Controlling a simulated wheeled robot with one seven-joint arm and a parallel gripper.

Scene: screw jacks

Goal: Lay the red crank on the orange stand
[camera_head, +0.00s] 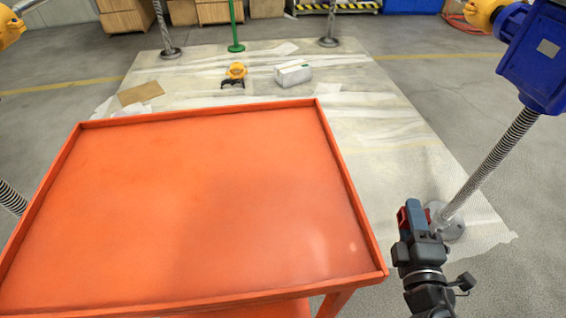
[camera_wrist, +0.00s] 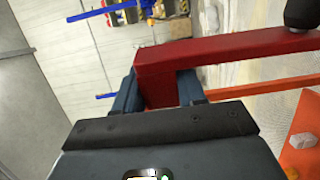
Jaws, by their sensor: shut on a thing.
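The orange stand (camera_head: 200,205) fills the left and middle of the head view. Its top is a flat, bare tray with a low raised rim. My gripper (camera_head: 412,212) is beyond the stand's right edge, apart from the tray. It is shut on the red crank (camera_head: 402,219), mostly hidden by the gripper in the head view. In the wrist view the crank (camera_wrist: 230,48) is a red bar with a block between my fingers (camera_wrist: 158,90) and a dark knob at the upper right. Orange parts of the stand (camera_wrist: 300,125) show at the right there.
A screw jack with a blue housing (camera_head: 540,60) and threaded post (camera_head: 495,160) stands close to the right of my gripper. A grey-white block (camera_head: 293,74) and a yellow-and-black item (camera_head: 235,74) lie on the floor sheet behind the stand. The tray top is clear.

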